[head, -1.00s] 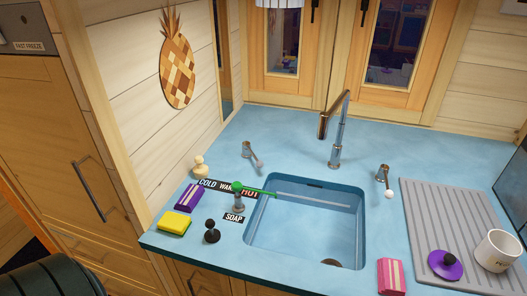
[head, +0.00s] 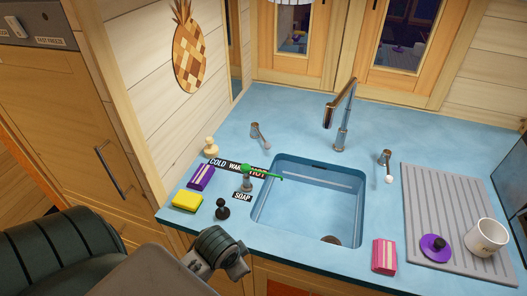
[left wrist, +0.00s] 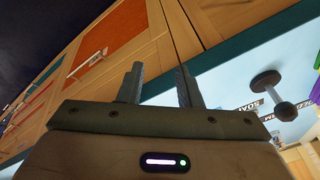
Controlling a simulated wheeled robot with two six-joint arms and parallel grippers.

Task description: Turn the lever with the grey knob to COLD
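A metal lever with a small greyish knob (head: 261,138) stands on the blue counter behind the sink's left corner, in the head view. A second lever with a white knob (head: 388,167) stands right of the sink. A strip reading COLD, WARM, HOT (head: 229,165) lies left of the sink. A metal post with a green arm (head: 247,179) stands by it and partly covers HOT. My left gripper (left wrist: 157,75) is open and empty in the left wrist view, with its fingers apart near the counter's front edge. It is well short of the levers. My right gripper is not in view.
A tall faucet (head: 342,115) stands behind the sink (head: 310,210). A purple block (head: 201,177), yellow sponge (head: 187,201), black pawn-like piece (head: 222,209) and cream one (head: 211,146) sit at left. A pink block (head: 384,256) and mug (head: 486,238) sit at right.

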